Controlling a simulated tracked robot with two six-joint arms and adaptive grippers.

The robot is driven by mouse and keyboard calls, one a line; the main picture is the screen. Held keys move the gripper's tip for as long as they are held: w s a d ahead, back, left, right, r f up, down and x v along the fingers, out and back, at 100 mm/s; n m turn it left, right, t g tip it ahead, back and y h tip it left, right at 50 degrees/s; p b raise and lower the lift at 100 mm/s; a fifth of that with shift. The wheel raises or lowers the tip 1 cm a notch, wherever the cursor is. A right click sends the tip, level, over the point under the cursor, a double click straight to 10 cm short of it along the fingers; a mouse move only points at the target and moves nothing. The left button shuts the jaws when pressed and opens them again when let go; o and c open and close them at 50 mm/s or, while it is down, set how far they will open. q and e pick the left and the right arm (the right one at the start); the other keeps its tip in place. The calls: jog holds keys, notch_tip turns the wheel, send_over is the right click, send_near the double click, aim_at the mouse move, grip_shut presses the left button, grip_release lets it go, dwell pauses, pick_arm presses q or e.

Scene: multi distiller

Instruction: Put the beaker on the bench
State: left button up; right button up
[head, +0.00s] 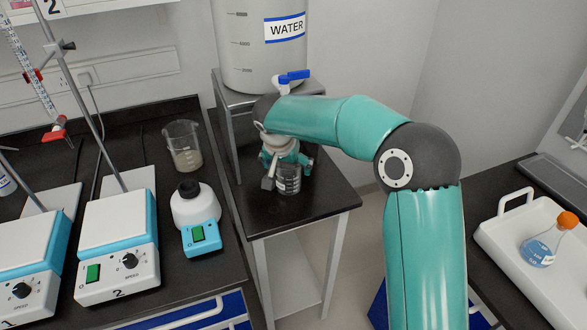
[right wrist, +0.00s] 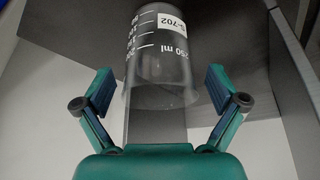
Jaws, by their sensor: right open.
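A clear glass beaker (head: 288,183) stands on the small black side table (head: 330,196) below the water tank. My right gripper (head: 286,170) is at this beaker, and its arm hides part of the area behind. In the right wrist view the beaker (right wrist: 158,75) shows a 250 ml scale and a white label. The open fingers of my right gripper (right wrist: 160,92) are on both sides of the glass, with a gap on each side. The black bench (head: 150,140) is at the left. My left gripper is not in view.
A second beaker (head: 183,150) with greyish contents stands on the bench, behind a small mixer (head: 197,215). Hotplate stirrers (head: 118,245) fill the bench front. The water tank (head: 250,50) stands above the side table. A white tray (head: 520,245) holds a blue flask (head: 545,248).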

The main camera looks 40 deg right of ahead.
jog(key=v, duration=0.9)
jog(key=shift+s+r, duration=0.15)
jog(key=shift+a, duration=0.15)
